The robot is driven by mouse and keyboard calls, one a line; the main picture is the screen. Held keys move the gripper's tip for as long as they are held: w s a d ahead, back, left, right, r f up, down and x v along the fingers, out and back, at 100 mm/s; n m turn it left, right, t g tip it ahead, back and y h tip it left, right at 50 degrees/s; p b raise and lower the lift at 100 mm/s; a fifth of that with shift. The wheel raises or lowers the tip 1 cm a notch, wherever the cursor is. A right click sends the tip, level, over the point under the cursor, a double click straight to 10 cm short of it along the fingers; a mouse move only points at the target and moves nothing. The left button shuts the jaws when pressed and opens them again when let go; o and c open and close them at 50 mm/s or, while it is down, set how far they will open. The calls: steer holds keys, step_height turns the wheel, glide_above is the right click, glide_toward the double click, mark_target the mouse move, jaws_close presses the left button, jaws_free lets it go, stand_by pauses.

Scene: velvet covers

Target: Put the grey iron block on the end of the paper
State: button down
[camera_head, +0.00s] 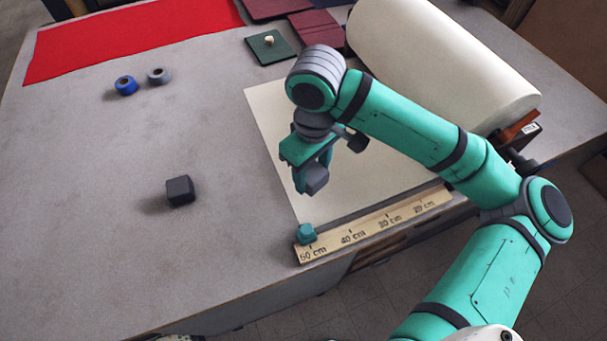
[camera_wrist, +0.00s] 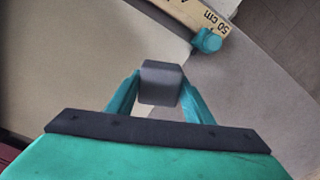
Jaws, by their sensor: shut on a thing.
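My gripper (camera_head: 311,180) is shut on a grey block (camera_head: 317,179). In the wrist view the block (camera_wrist: 161,83) sits between the two teal fingers of the gripper (camera_wrist: 157,98). The block is over the cream paper (camera_head: 265,106), near the paper's left edge; I cannot tell whether it touches the paper. The paper comes off a large roll (camera_head: 440,50) at the back right. Its left end lies flat on the grey table. A second, darker block (camera_head: 180,190) rests on the bare table left of the paper.
A wooden ruler (camera_head: 370,228) lies along the front table edge, with a teal piece (camera_head: 306,234) at its 50 cm end. Blue (camera_head: 126,85) and grey (camera_head: 158,75) tape rolls, red cloth (camera_head: 130,38) and a green square (camera_head: 270,47) lie farther back. The left table is mostly clear.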

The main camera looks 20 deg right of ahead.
steer(key=w+f, duration=0.5)
steer(key=shift+w+f, duration=0.1)
steer(key=shift+f, duration=0.2)
step_height(320, 180, down, 3)
steer(key=shift+f, duration=0.2)
steer(key=shift+f, duration=0.2)
steer(key=c, duration=0.9)
jaws_free()
steer(key=shift+a, duration=0.1)
steer(key=shift+w, duration=0.1)
step_height(320, 180, up, 12)
steer(key=shift+r, duration=0.15)
